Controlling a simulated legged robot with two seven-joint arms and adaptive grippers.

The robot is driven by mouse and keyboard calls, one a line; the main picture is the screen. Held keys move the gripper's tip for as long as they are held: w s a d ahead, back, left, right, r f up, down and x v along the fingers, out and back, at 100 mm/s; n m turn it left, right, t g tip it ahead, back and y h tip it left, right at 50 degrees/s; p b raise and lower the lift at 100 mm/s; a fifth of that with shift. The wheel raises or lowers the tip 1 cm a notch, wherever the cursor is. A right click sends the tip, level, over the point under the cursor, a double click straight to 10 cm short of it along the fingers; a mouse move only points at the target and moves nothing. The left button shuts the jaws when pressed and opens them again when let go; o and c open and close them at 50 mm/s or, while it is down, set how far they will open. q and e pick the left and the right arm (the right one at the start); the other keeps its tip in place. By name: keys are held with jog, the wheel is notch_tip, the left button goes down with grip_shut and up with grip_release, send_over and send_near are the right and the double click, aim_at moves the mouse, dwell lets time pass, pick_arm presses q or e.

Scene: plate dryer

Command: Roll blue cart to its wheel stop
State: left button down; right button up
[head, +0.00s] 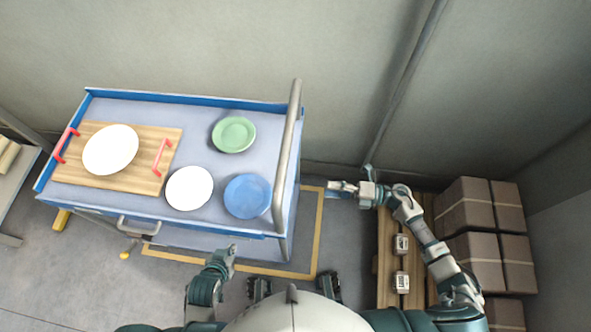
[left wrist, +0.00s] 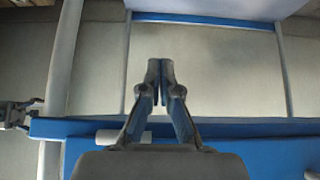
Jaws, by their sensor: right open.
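The blue cart (head: 200,225) stands left of centre in the head view, with a grey upright push handle (head: 287,150) at its right end. A yellow block (head: 61,219), possibly the wheel stop, is on the floor by its left end. The wheels are mostly hidden. My left gripper (head: 231,252) is near the cart's front side; in the left wrist view its fingertips (left wrist: 161,66) meet with nothing visible between them. My right gripper (head: 334,188) is open and empty, to the right of the handle and apart from it.
On the cart are a wooden board (head: 100,182) with red handles, white plates (head: 189,188), a green plate (head: 234,134) and a blue plate (head: 246,196). Yellow tape (head: 318,232) marks the floor. Brown boxes (head: 465,205) and a pallet (head: 385,265) are at the right; a wall is behind.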

aim_at(290, 185)
jog(key=w+a, duration=0.1)
jog(key=a, duration=0.8)
jog(key=w+a, duration=0.1)
jog(key=a, duration=0.3)
jog(key=shift+w+a+r, duration=0.1)
jog(key=shift+w+a, duration=0.2)
pick_arm(q)
jog(key=shift+s+a+f+g, duration=0.2)
jog(key=shift+s+a+g, duration=0.1)
jog(key=shift+s, duration=0.2)
jog(key=shift+s+a+f+g, duration=0.15)
jog(key=shift+s+g, duration=0.15)
jog(key=shift+s, duration=0.2)
pick_arm(e)
jog(key=shift+d, duration=0.1)
pick_arm(q)
jog(key=shift+d, duration=0.15)
pick_arm(e)
jog(key=shift+d, duration=0.1)
